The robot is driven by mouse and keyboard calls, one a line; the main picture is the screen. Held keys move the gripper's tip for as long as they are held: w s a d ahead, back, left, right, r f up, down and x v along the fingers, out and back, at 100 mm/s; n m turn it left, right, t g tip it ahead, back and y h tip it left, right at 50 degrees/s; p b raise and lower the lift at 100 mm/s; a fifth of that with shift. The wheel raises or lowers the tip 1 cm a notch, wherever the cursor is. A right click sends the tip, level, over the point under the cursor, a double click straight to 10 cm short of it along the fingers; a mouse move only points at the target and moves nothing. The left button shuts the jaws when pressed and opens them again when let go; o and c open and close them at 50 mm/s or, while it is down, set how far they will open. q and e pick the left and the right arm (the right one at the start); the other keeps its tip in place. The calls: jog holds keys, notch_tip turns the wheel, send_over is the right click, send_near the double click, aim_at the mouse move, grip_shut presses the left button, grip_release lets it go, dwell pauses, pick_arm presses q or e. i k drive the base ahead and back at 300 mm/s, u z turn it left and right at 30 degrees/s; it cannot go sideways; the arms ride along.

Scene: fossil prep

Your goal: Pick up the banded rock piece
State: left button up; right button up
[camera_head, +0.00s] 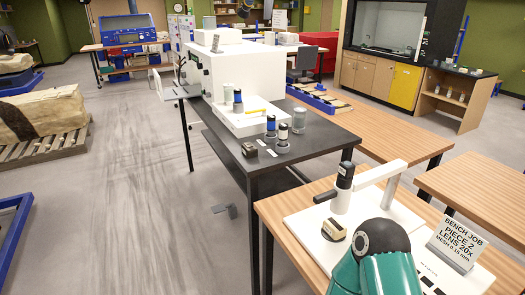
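A small pale block with darker parts (334,229) sits on the round black stage of the white microscope (343,200) on the near wooden bench. A small dark block with a lighter top (251,150) lies near the front edge of the black table (262,172). Both are too small for me to tell whether they are banded. A teal arm part of mine with a dark round joint stands in front of the microscope base and hides some of it. Neither gripper shows.
A sign reading "BENCH JOB PIECE 2 LENS 20x MESH 0.15 mm" (457,243) stands right of the microscope. Dark-capped jars (283,137) stand by the white machine (245,75). A blue tray (318,99) holds several pieces. A large rock with a dark band (45,108) lies on a pallet.

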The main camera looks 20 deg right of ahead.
aim_at(248, 150)
jog(key=z, duration=0.15)
jog(key=i, duration=1.45)
jog(key=u, duration=0.3)
